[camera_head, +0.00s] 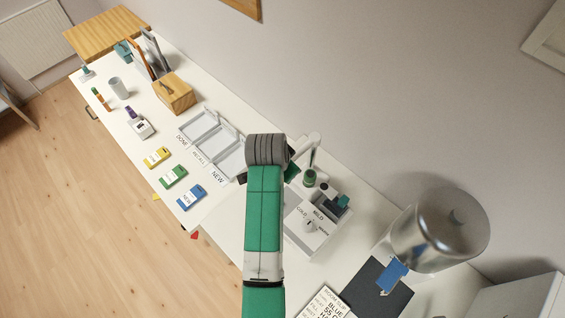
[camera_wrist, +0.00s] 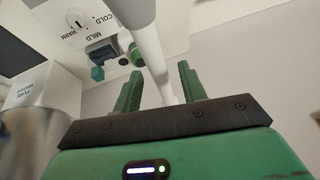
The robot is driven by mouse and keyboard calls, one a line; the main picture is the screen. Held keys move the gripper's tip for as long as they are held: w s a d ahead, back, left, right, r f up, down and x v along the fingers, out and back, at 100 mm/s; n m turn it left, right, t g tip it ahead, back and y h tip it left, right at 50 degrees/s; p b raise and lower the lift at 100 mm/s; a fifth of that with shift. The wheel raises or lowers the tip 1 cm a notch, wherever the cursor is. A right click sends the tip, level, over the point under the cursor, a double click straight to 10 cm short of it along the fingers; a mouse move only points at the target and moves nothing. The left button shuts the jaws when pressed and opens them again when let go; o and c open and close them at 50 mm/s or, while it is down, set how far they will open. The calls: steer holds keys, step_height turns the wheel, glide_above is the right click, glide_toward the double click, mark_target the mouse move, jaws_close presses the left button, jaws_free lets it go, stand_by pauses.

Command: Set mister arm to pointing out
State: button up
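The white mister arm (camera_wrist: 148,40) shows in the wrist view as a slanted tube running down between my gripper's fingers. In the head view a white tube (camera_head: 312,143) shows just right of my wrist, partly hidden. My gripper (camera_wrist: 160,70) is open, with its green fingers on either side of the tube; I cannot tell whether they touch it. In the head view my own arm hides most of the gripper. The white unit with a knob (camera_head: 310,225) and the labels COLD, MILD and WARM is beside it. The knob also shows in the wrist view (camera_wrist: 76,17).
A large metal cylinder (camera_head: 440,230) stands to the right, near a dark board (camera_head: 375,287). Green-topped items (camera_head: 310,178) sit close by the tube. Labelled trays (camera_head: 213,140), coloured packets (camera_head: 174,176) and a wooden box (camera_head: 175,95) are on the left counter.

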steer(key=v, duration=0.7)
steer(key=shift+r+b, duration=0.35)
steer(key=shift+s, duration=0.15)
